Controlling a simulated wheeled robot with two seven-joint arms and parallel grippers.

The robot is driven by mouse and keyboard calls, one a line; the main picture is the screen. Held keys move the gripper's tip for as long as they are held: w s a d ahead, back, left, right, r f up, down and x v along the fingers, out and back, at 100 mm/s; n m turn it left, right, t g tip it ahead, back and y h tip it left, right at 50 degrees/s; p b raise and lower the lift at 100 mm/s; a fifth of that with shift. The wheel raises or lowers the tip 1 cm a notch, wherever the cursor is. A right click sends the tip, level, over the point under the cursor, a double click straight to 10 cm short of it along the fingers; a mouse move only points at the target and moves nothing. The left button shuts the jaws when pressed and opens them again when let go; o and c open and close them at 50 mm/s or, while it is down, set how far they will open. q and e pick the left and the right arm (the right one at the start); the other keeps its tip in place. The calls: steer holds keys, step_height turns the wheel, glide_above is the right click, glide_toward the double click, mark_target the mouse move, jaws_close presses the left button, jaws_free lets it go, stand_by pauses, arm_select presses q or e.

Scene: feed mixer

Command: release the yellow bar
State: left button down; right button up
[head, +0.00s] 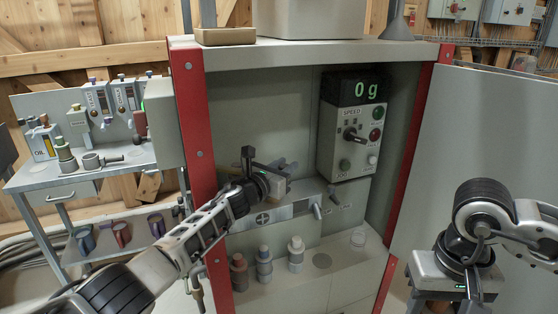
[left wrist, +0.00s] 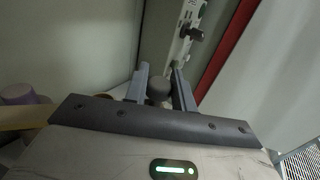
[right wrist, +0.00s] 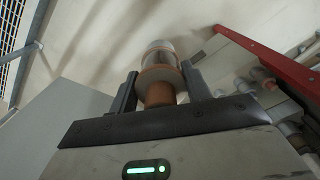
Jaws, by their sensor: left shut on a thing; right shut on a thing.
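My left gripper (head: 282,175) is at the cabinet's back wall, beside the lower grey panel. In the left wrist view its two fingers are closed on a grey rounded knob (left wrist: 158,88). A yellow strip (left wrist: 22,117), which looks like the yellow bar, lies left of the fingers in that view and is partly hidden by my gripper. I cannot tell whether the knob belongs to it. My right gripper (right wrist: 158,92) is shut on an orange-brown collared piece (right wrist: 158,82) with a pale, shiny end. In the head view its fingers are hidden below its body.
The control box (head: 350,125) reads 0 g. Several capped bottles (head: 296,252) stand on the cabinet's lower shelf. Red posts (head: 194,120) frame the opening. A side table (head: 110,160) with small tools stands at left. A large pale panel (head: 490,150) stands at right.

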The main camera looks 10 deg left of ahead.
arm_select(q)
steer(key=shift+s+a+r, duration=0.1)
arm_select(e)
steer(key=shift+w+a+r, duration=0.1)
steer(key=shift+a, duration=0.05)
arm_select(q)
steer(key=c, duration=1.1)
jaws_free()
steer(key=shift+s, duration=0.1)
steer(key=shift+c, duration=0.2)
step_height(320, 180, up, 4)
steer(key=shift+f+p, duration=0.2)
steer(key=shift+p, duration=0.45)
arm_select(e)
steer(key=shift+r, duration=0.65)
step_height(320, 180, up, 4)
steer(key=p, duration=0.3)
steer(key=shift+p, duration=0.4)
arm_select(q)
steer(key=s+d+r, duration=0.1)
steer(key=s+r, duration=0.8)
steer(key=s, duration=0.5)
steer(key=shift+d+r+b, duration=0.2)
steer(key=shift+d+b, duration=0.05)
steer(key=shift+b, duration=0.05)
arm_select(e)
steer(key=shift+f, duration=0.35)
